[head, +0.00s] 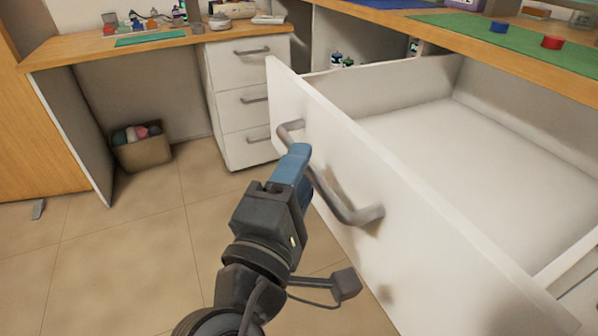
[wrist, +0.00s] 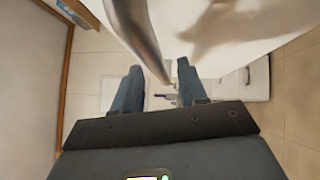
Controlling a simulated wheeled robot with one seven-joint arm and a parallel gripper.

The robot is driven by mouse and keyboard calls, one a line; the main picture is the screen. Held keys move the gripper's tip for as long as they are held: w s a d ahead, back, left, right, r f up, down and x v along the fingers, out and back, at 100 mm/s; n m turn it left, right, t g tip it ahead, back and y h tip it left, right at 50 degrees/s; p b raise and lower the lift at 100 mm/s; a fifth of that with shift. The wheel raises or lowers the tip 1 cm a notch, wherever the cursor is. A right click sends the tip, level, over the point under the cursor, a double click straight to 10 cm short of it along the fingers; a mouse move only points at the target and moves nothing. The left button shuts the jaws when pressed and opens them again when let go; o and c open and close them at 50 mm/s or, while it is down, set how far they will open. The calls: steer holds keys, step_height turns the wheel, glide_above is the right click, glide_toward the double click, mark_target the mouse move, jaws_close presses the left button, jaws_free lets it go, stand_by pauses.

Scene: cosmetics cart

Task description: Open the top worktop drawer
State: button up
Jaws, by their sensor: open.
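The worktop drawer (head: 400,195) is pulled far out from under the wooden worktop, and its white inside is empty. Its grey bar handle (head: 338,198) is on the front panel. My gripper (head: 298,152) is at the handle, near its far end. In the wrist view the two blue fingers of my gripper (wrist: 158,85) stand apart, with the handle (wrist: 140,32) passing between or just beyond them. I cannot tell whether a finger touches the handle. The white drawer front also shows in the wrist view (wrist: 270,25).
A white cabinet with three closed drawers (head: 248,95) stands behind, left of the open drawer. A bin with yarn balls (head: 141,147) is on the tiled floor (head: 130,230). Floor at left is clear.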

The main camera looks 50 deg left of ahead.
steer(key=v, duration=0.7)
steer(key=shift+s+p, duration=0.4)
steer(key=shift+d, duration=0.15)
